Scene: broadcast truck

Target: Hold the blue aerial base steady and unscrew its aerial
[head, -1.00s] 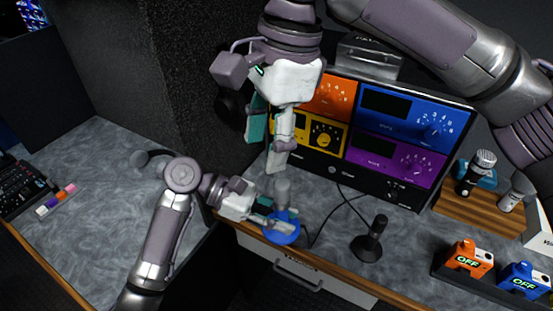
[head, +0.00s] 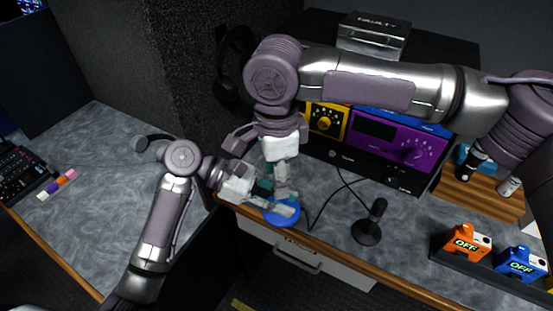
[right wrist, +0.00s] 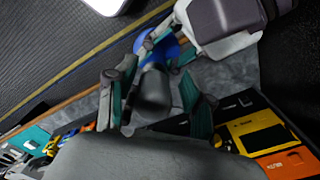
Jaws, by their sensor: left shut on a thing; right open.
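The blue aerial base (head: 284,218) stands near the front edge of the grey counter. My left gripper (head: 277,204) is shut on it from the left; its fingers also show by the blue base (right wrist: 148,46) in the right wrist view. My right gripper (head: 282,185) points down over the base, open. In the right wrist view its teal fingers (right wrist: 156,103) stand on either side of the thick grey aerial (right wrist: 153,92), not closed on it. In the head view the aerial is mostly hidden behind my right gripper.
A black desk microphone (head: 367,230) with a cable stands right of the base. Coloured rack panels (head: 398,140) stand behind. An orange OFF unit (head: 466,242) and a blue OFF unit (head: 521,263) are at right. A drawer (head: 300,255) is below the counter edge.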

